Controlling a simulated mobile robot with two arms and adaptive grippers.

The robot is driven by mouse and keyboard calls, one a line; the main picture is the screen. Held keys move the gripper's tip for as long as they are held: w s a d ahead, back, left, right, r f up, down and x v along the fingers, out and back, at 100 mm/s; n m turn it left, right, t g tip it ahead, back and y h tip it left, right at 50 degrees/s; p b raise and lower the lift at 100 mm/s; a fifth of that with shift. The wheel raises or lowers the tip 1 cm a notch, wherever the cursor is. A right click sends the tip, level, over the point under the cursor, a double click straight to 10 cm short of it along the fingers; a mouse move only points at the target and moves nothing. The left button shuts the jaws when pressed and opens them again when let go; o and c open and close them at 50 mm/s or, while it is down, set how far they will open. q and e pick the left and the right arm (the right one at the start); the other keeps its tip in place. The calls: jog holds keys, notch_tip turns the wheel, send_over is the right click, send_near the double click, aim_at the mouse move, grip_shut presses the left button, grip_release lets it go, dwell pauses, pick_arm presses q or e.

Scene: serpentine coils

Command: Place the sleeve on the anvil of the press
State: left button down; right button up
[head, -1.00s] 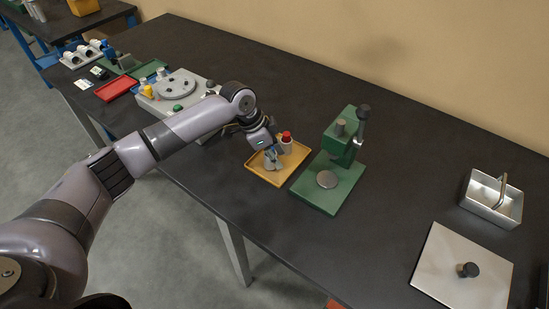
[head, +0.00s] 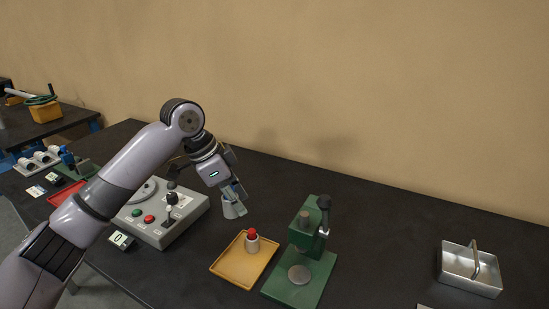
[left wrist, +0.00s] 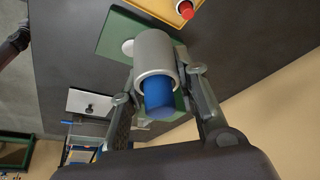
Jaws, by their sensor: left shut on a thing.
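My left gripper (head: 236,190) is shut on the sleeve (head: 235,210), a grey metal cylinder, and holds it in the air, up and left of the tray in the head view. In the left wrist view the sleeve (left wrist: 154,52) sits between both fingers, with a blue cylinder (left wrist: 159,100) showing at its near end. The green press (head: 304,240) stands to the right of the tray. Its anvil (head: 299,275), a round grey disc, is bare and apart from the sleeve. In the left wrist view the sleeve partly hides the press. My right gripper is not in view.
An orange tray (head: 228,268) holds a grey piece with a red top (head: 252,241), beside the press. A grey control box (head: 150,232) with knobs and buttons lies to the left. A metal box with a handle (head: 470,278) stands at right. The bench between press and box is clear.

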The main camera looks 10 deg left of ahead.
pick_arm(q)
jog(key=s+a+f+n+t+y, duration=0.1)
jog(key=s+f+n+y, duration=0.1)
jog(key=s+n, duration=0.4)
jog(key=s+a+f+n+t+y, duration=0.1)
jog(key=s+a+f+n+y, duration=0.1)
jog(key=s+f+n, duration=0.3)
jog(key=s+n, duration=0.2)
jog(key=shift+s+f+t, duration=0.15)
jog(key=shift+s+t, duration=0.25)
jog(key=shift+s+f, duration=0.1)
